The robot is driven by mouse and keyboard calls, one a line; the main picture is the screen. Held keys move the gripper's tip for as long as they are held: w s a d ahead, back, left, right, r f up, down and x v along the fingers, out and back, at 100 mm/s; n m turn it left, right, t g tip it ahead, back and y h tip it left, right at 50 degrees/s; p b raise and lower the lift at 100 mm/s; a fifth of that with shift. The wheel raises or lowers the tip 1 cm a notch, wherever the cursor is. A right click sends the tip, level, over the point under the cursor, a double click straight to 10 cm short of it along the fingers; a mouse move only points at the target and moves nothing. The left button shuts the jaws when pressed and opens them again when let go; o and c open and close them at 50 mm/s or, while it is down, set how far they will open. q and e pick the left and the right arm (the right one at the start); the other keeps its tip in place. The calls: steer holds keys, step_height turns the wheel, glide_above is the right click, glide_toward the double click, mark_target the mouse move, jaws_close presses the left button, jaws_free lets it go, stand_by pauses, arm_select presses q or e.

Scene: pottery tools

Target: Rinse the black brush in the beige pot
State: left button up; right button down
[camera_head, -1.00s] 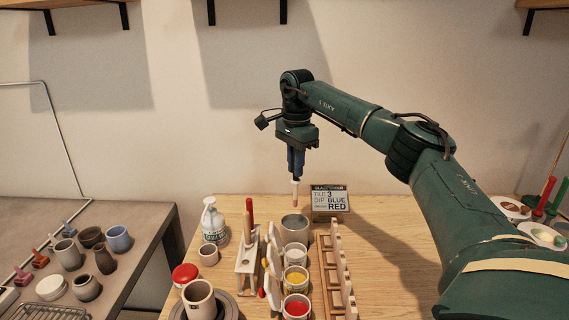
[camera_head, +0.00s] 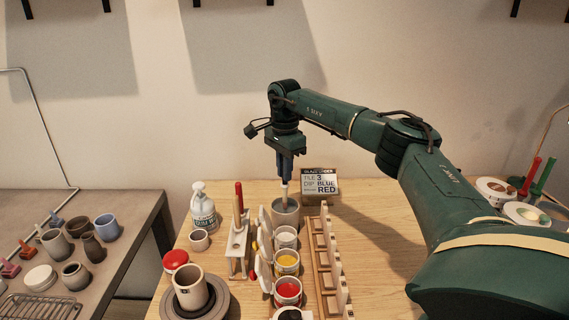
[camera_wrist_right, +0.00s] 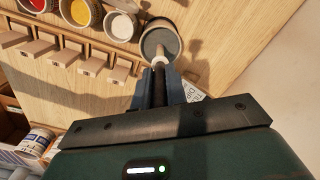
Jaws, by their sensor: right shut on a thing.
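My right gripper (camera_head: 284,178) is shut on the black brush, pointing straight down; the brush's pale ferrule (camera_head: 284,190) shows below the fingers. In the right wrist view, the dark brush handle (camera_wrist_right: 158,92) runs between the fingertips (camera_wrist_right: 159,78). The beige pot (camera_head: 285,215), grey-beige here, stands at the far end of the row of pots. It also shows in the right wrist view (camera_wrist_right: 146,46), with a grey inside. The brush's lower end is over or within the pot's mouth; its tip is hidden, so I cannot tell how deep. My left gripper is not in view.
Nearer pots hold white (camera_head: 286,240), yellow (camera_head: 287,262) and red (camera_head: 288,292) glaze. A wooden rack with tiles (camera_head: 322,255) stands right of them, a brush holder (camera_head: 238,245) left. A small sign (camera_head: 320,185) stands just behind.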

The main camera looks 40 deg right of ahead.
mark_target(284, 184)
steer(key=shift+f+b, duration=0.4)
steer(key=shift+f, duration=1.05)
